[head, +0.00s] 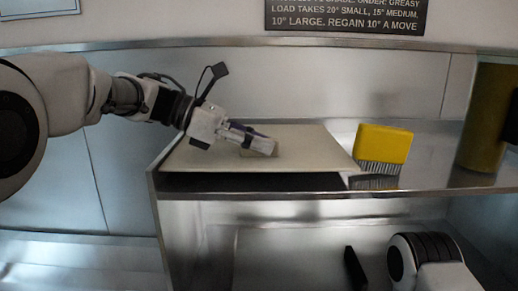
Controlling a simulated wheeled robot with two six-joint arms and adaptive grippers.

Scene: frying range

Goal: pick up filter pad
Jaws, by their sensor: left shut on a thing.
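The filter pad (314,148) is a wide, flat beige sheet over the left part of the steel shelf. A dark gap or shadow shows under its front edge, so it seems raised off the metal there. My left gripper (266,147) reaches in from the left over the middle of the pad. It is shut on a small tan raised part that looks like part of the pad; the fingers partly hide it.
A yellow brush (384,143) with dark bristles stands right beside the pad's right edge. A tall yellow cylinder (484,118) stands at the far right. A steel wall is behind, with a dark sign (346,16) above. The shelf (435,160) is clear between brush and cylinder.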

